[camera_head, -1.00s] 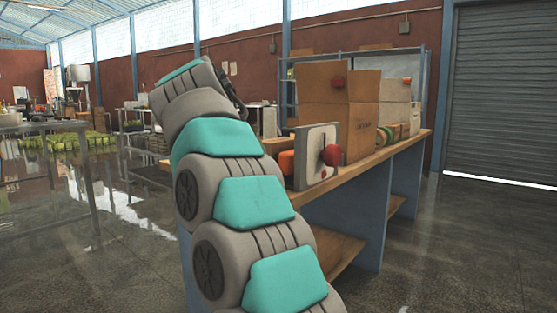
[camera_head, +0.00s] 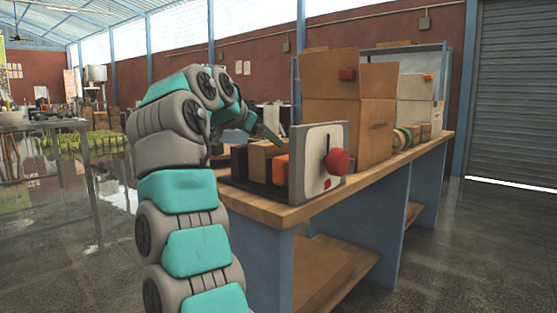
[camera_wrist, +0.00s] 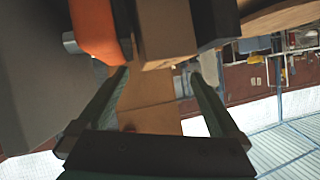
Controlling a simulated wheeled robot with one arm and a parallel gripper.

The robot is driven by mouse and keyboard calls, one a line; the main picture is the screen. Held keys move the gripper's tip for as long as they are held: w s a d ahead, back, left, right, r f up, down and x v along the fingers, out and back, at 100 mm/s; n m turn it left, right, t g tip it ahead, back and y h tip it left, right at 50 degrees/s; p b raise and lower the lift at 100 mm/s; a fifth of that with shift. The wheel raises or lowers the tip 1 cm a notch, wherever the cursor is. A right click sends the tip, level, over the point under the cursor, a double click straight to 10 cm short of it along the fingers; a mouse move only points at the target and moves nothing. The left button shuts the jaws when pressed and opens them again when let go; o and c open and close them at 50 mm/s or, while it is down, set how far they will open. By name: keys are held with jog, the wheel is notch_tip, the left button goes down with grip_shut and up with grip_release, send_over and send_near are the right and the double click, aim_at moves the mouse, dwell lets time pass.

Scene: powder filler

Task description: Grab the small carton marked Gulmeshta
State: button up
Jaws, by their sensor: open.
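A small plain brown carton (camera_head: 262,158) stands on the near end of the bench, between an orange block (camera_head: 281,170) and dark pieces (camera_head: 240,162). No name is readable on it, so I cannot confirm it is Gulmeshta. In the wrist view, which looks upside down, a brown carton (camera_wrist: 165,30) shows at the top beside the orange block. My gripper (camera_wrist: 158,75) is open, with two green fingers apart and nothing seen held between them.
A grey panel with a red knob (camera_head: 309,165) stands right of the small carton at the front edge of the wooden bench (camera_head: 270,209). A large open carton (camera_head: 362,125) stands behind it, with rolls and boxes beyond. The floor at right is clear.

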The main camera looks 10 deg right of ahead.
jog(key=shift+p+x, duration=0.3)
jog(key=shift+x, duration=2.85)
grip_shut()
